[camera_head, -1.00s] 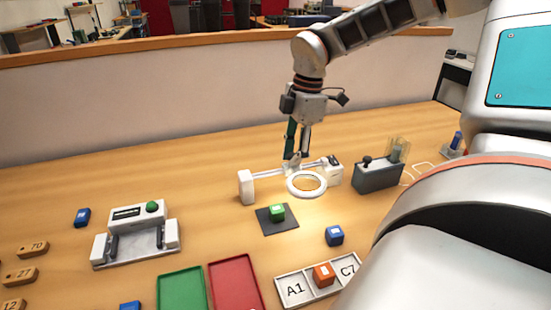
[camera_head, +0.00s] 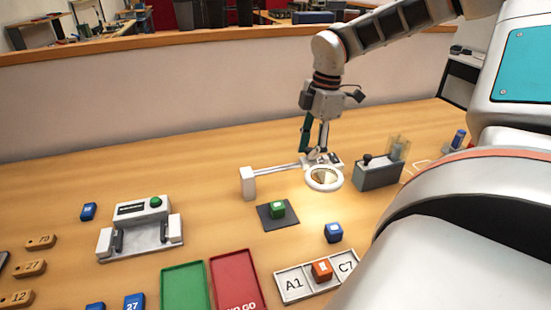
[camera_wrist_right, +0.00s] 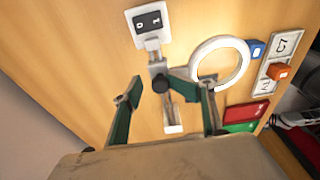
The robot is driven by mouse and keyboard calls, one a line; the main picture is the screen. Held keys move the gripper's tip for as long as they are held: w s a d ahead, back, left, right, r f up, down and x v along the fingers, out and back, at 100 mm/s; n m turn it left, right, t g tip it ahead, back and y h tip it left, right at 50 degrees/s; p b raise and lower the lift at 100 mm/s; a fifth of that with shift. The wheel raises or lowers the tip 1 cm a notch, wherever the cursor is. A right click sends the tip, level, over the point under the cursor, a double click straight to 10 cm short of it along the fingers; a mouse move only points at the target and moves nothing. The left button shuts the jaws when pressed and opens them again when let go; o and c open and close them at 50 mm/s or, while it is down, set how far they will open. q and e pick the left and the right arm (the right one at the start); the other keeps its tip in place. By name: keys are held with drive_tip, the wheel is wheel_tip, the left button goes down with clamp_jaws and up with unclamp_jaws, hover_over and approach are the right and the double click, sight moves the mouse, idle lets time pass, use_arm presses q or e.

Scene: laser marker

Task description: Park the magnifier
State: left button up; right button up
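The magnifier is a white ring lens (camera_head: 324,189) on a thin pale arm, which runs left to a white post (camera_head: 248,184). The ring hangs above the table, to the right of a green block (camera_head: 278,209) on a dark pad. My right gripper (camera_head: 315,150) points down just behind the ring, at the arm's right end. The ring (camera_wrist_right: 197,64) shows right of the fingers. My left gripper is out of view.
A grey box with a black knob (camera_head: 378,172) stands close right of the ring. Blue block (camera_head: 333,232), marked tray (camera_head: 294,285), red tray (camera_head: 235,278), green tray (camera_head: 184,288) and grey device (camera_head: 140,233) are in front.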

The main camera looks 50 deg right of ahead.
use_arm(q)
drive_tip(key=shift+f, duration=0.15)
use_arm(e)
drive_tip(key=shift+f, duration=0.1)
